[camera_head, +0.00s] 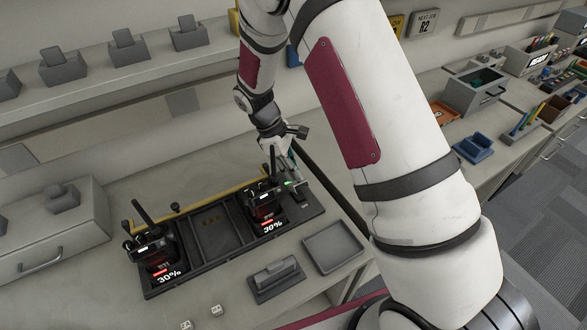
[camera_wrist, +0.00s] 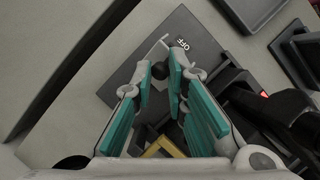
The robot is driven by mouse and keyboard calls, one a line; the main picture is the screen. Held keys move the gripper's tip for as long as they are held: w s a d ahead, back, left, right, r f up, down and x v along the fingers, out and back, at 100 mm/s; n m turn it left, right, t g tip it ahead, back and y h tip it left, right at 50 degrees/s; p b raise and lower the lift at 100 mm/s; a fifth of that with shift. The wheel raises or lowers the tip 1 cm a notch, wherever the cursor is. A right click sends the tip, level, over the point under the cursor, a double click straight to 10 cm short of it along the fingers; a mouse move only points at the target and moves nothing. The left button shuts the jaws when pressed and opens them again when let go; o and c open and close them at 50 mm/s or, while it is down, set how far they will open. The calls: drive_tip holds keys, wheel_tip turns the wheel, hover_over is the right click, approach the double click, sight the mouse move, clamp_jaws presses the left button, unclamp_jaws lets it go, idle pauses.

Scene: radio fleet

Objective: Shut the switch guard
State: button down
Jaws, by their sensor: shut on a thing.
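My gripper (camera_wrist: 165,80) is over the dark switch plate (camera_wrist: 115,78) at the right end of the charging dock. Its teal-padded fingers are close together, shut on what seems to be the switch guard. A yellow angled piece (camera_wrist: 165,148), seemingly part of the guard, shows low between the fingers; the contact itself is mostly hidden. A white OFF label (camera_wrist: 183,43) lies on the plate just past the fingertips. In the head view my gripper (camera_head: 291,160) reaches down behind the right-hand radio (camera_head: 264,200), and the guard cannot be made out there.
The charging dock (camera_head: 230,250) holds another radio (camera_head: 155,250) at its left. In front are a grey tray (camera_head: 333,247) and a grey block holder (camera_head: 276,278). A black radio with a red light (camera_wrist: 285,110) stands close beside my fingers. Two small dice (camera_head: 216,310) lie at the front.

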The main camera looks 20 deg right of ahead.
drive_tip(key=shift+s+f, duration=0.15)
drive_tip(key=shift+s, duration=0.25)
drive_tip(key=shift+s+d+f, duration=0.2)
drive_tip(key=shift+s+f, duration=0.15)
drive_tip(key=shift+s, duration=0.4)
drive_tip(key=shift+s+d+f, duration=0.15)
drive_tip(key=shift+s+f, duration=0.6)
drive_tip(key=shift+s, duration=0.2)
drive_tip(key=shift+f, duration=0.1)
drive_tip(key=c, duration=1.6)
unclamp_jaws()
drive_tip(key=shift+o, duration=0.2)
drive_tip(key=shift+w, duration=0.1)
